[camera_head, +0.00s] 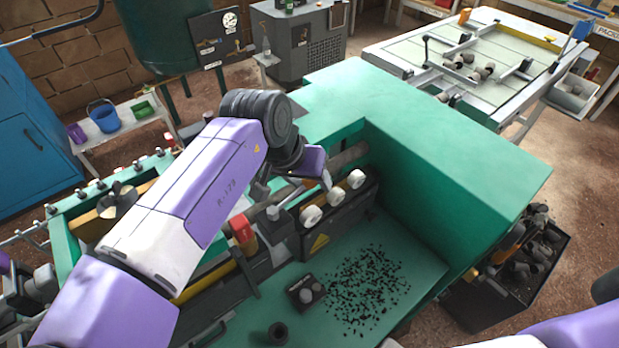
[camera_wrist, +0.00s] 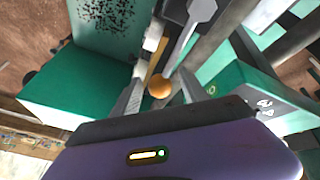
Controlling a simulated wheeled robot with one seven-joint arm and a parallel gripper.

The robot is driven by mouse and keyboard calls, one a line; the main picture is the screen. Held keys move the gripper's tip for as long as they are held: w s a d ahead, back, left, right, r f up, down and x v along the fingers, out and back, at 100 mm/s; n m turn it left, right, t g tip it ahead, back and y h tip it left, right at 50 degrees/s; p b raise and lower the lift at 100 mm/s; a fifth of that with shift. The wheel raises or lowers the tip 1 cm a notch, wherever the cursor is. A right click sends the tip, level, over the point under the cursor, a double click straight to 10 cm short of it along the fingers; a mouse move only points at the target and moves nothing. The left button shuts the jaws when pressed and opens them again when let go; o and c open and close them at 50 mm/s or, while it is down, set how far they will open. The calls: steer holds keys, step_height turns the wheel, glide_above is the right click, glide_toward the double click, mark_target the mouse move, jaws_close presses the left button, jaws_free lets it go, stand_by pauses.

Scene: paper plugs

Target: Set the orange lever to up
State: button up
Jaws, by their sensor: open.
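In the wrist view an orange round knob (camera_wrist: 159,87) with a yellow-orange bar behind it, apparently the orange lever, shows between the two fingers of my gripper (camera_wrist: 160,97). The fingers are apart, one on each side of the knob; I cannot tell whether either touches it. In the head view my gripper (camera_head: 325,178) is over the green machine, beside the white round parts (camera_head: 335,196). The knob is hidden there behind my gripper, and the lever's tilt is hard to tell.
The green machine's tall housing (camera_head: 450,150) stands right of my gripper. Black scraps (camera_head: 365,290) and a small dark box with knobs (camera_head: 306,291) lie on its green deck. A red-and-orange part (camera_head: 242,232) stands left of my gripper. A grey metal arm (camera_wrist: 188,35) is close to the knob.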

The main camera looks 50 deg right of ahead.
steer(key=shift+c, duration=0.4)
jaws_close()
stand_by(0.9)
